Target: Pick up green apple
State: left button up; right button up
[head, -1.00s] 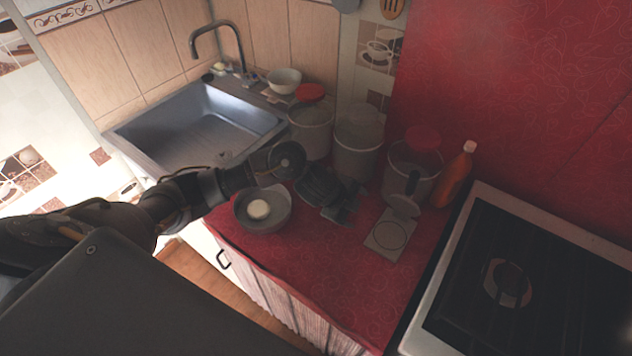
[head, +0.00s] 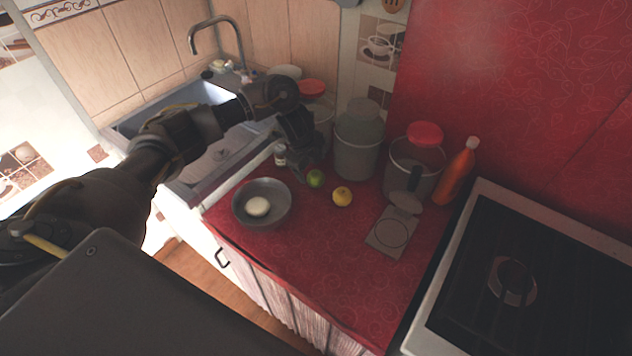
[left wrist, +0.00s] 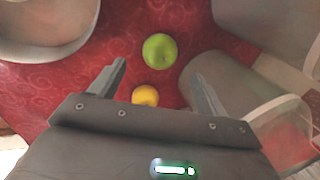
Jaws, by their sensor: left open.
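The green apple (head: 316,178) lies on the red counter, right of a grey bowl and left of a yellow fruit. In the left wrist view the green apple (left wrist: 159,51) shows whole, beyond the fingertips and roughly centred between them. My left gripper (head: 308,158) is above and behind the apple in the head view, apart from it. Its two fingers stand open with nothing between them, as the left wrist view shows (left wrist: 158,82). My right gripper is in neither view.
The grey bowl (head: 274,217) holds a pale round thing (head: 257,207). The yellow fruit (head: 342,196) is close to the apple. The front counter is clear.

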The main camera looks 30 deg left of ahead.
aim_at(314, 175)
pick_arm(q)
jog(key=shift+x, duration=0.9)
jog(key=x, duration=0.4)
jog(key=shift+w+a+f, duration=0.1)
jog(key=shift+f, duration=0.15)
jog(key=c, duration=1.1)
jog(key=shift+r, duration=0.1)
